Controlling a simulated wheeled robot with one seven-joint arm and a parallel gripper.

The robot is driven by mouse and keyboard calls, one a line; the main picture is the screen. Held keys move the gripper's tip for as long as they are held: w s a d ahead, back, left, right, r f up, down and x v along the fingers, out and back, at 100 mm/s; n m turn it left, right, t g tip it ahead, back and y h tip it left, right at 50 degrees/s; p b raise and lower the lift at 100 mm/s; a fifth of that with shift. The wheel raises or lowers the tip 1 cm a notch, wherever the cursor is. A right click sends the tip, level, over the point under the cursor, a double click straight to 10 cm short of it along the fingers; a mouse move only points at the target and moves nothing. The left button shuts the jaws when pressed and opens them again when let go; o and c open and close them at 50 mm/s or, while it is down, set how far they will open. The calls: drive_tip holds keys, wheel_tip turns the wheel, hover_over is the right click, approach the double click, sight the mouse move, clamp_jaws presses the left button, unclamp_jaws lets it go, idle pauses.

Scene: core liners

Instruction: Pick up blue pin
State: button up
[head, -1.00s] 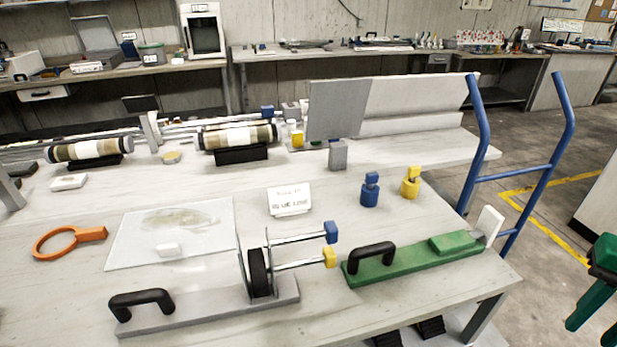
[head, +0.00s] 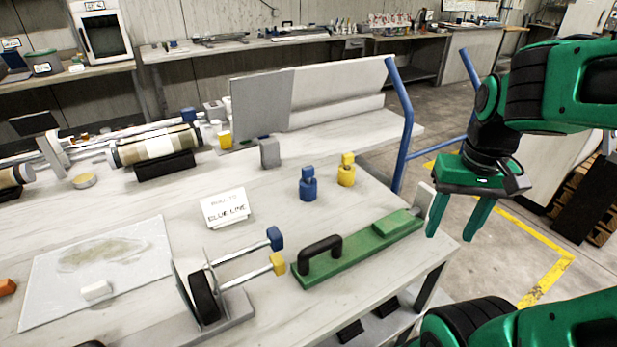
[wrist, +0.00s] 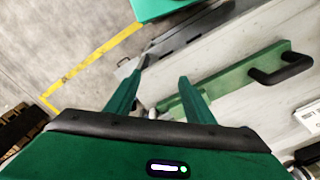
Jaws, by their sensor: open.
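A small blue pin (head: 308,185) with a round base and a square head stands upright on the white table, left of a matching yellow pin. My gripper (head: 457,228) is open and empty, pointing down beyond the table's right edge, to the right of both pins. In the wrist view my gripper's fingers (wrist: 158,88) are spread, with floor and the table's end between and beyond them. The blue pin does not show in the wrist view.
The yellow pin (head: 346,170) stands close to the blue pin. A green block with a black handle (head: 362,246) lies in front. A sign (head: 226,207), a grey block (head: 269,153) and a wheel fixture with blue-tipped and yellow-tipped rods (head: 204,297) are nearby. A blue rail (head: 402,120) rises at the table's end.

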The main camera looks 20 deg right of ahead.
drive_tip(key=w+a+r+n+t, duration=0.15)
drive_tip(key=w+a, duration=0.25)
drive_tip(key=w, duration=0.5)
drive_tip(key=w+a+r+n+t, duration=0.1)
drive_tip(key=w+a+r+n, duration=0.2)
drive_tip(key=w, duration=0.6)
drive_tip(key=n+t+y, duration=0.1)
drive_tip(key=n+t, duration=0.1)
drive_tip(key=n, duration=0.2)
hover_over(308, 167)
drive_tip(key=s, duration=0.2)
wheel_tip(308, 167, down, 2)
drive_tip(key=shift+m+g, duration=0.25)
drive_tip(key=shift+d+x, duration=0.15)
drive_tip(key=shift+x, duration=1.4)
drive_tip(key=shift+d+x, duration=0.1)
drive_tip(key=shift+x, duration=1.45)
drive_tip(key=c, duration=1.1)
